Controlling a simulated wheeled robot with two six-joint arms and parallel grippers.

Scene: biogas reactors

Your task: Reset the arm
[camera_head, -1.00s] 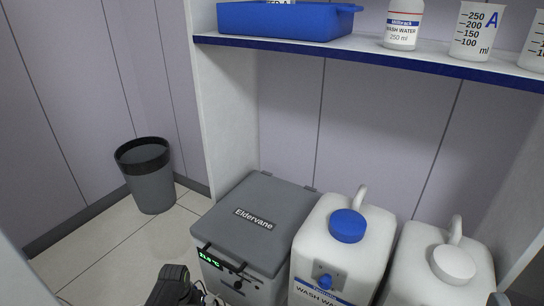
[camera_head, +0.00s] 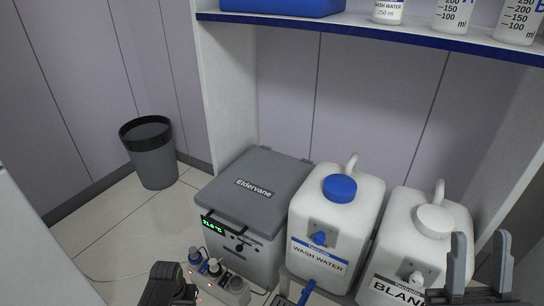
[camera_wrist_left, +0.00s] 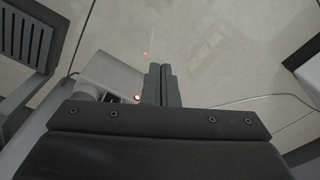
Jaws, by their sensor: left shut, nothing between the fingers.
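My right gripper (camera_head: 481,240) stands at the lower right of the head view. Its two grey fingers point up and are apart, with nothing seen between them. It is in front of the jug labelled BLANK. My left gripper (camera_wrist_left: 161,72) shows in the left wrist view, its two dark fingers together and empty, above the pale floor. In the head view a dark part of my left arm (camera_head: 165,284) shows at the bottom edge, and the left fingertips cannot be made out there.
A grey Eldervane box (camera_head: 247,205) stands beside a WASH WATER jug (camera_head: 330,225) and a BLANK jug (camera_head: 415,250). A bin (camera_head: 151,160) stands left. A shelf (camera_head: 350,28) spans above. Floor between bin and box is clear.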

